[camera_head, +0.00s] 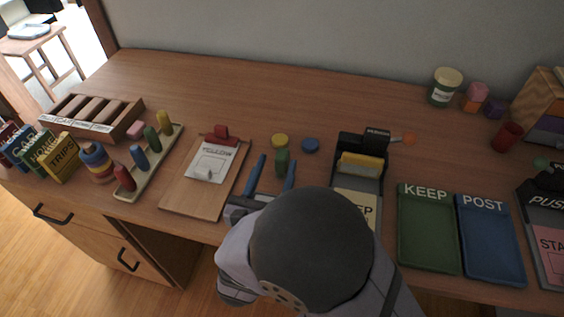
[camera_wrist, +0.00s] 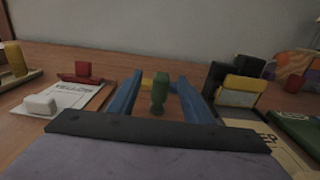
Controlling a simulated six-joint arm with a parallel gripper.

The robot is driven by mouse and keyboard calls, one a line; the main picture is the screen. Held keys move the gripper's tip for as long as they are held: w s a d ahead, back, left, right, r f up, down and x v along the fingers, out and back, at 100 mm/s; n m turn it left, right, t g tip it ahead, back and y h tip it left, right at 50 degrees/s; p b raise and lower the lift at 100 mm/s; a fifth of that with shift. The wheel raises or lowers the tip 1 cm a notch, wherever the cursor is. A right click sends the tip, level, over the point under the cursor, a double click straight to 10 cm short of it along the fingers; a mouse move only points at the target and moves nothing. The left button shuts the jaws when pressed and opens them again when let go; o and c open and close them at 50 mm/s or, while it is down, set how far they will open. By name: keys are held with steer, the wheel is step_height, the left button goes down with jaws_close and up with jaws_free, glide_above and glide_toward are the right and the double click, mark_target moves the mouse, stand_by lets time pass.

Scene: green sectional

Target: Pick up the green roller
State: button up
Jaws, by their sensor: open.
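The green roller (camera_head: 282,161) is a small upright green piece standing on the wooden desk. In the wrist view the green roller (camera_wrist: 159,91) stands between the two blue fingers, nearer their far ends. My gripper (camera_head: 275,170) is open, with one blue finger on each side of the green piece. In the wrist view my gripper (camera_wrist: 160,85) shows a gap between each finger and the piece. Another green upright peg (camera_head: 152,138) stands on the peg rack at the left.
A clipboard (camera_head: 177,190) lies to the left, and a black stand with a yellow roller (camera_head: 361,165) to the right. Green (camera_head: 428,255) and blue (camera_head: 490,263) trays lie further right.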

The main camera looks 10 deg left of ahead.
mark_target(280, 161)
steer(key=w, duration=0.3)
steer(key=shift+w+d, duration=0.15)
steer(key=shift+d, duration=0.1)
steer(key=shift+w, duration=0.75)
steer(key=c, duration=1.1)
